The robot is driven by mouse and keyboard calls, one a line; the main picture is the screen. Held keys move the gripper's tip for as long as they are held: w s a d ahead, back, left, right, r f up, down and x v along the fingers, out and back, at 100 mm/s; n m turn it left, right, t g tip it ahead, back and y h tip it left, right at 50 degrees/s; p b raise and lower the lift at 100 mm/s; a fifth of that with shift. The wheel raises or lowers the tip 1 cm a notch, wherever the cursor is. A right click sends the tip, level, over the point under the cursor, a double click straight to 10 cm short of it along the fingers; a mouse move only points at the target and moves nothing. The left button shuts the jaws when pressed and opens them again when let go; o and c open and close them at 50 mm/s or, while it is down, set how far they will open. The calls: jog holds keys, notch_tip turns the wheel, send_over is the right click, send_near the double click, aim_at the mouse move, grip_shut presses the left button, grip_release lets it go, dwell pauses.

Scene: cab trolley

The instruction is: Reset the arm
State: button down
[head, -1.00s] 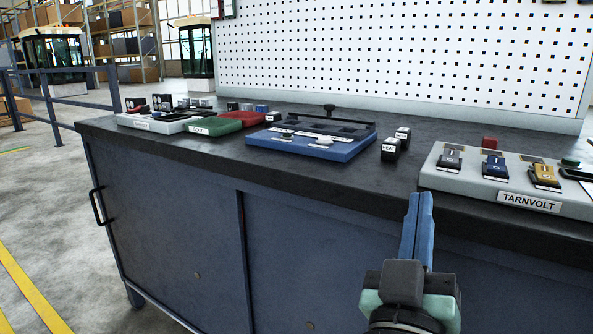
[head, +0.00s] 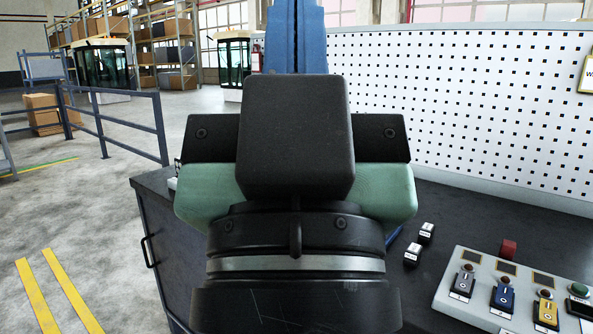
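My gripper (head: 294,30) is raised close in front of the head camera and fills the middle of the view. The fingertips run out of the top of the picture. The black and green gripper body and wrist hide most of the workbench behind.
The dark workbench (head: 455,215) lies behind and right of my arm. A white pegboard (head: 450,110) stands behind. Open floor and a railing (head: 125,120) are left.

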notch_tip(320, 180, up, 20)
jog(key=p, duration=1.8)
